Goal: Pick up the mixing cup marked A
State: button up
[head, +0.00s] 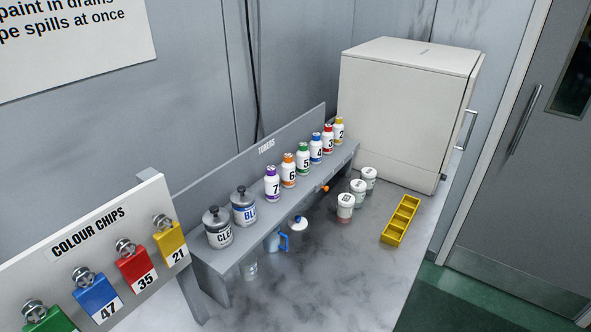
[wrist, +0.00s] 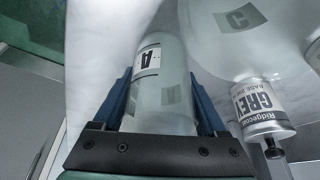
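The mixing cup marked A (wrist: 160,85) is a pale, see-through cup with a black A on a white label. In the wrist view it stands out from between the two dark blue fingers of my gripper (wrist: 161,72). A finger lies along each side of the cup, very close to its wall. I cannot tell whether they press on it or leave a thin gap. My gripper does not show in the head view.
In the head view the toner shelf (head: 225,258) carries tins and bottles. A yellow tray (head: 389,235) and several small pots lie farther back.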

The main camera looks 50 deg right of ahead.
jog(key=c, duration=0.7)
jog(key=shift+c, duration=0.2)
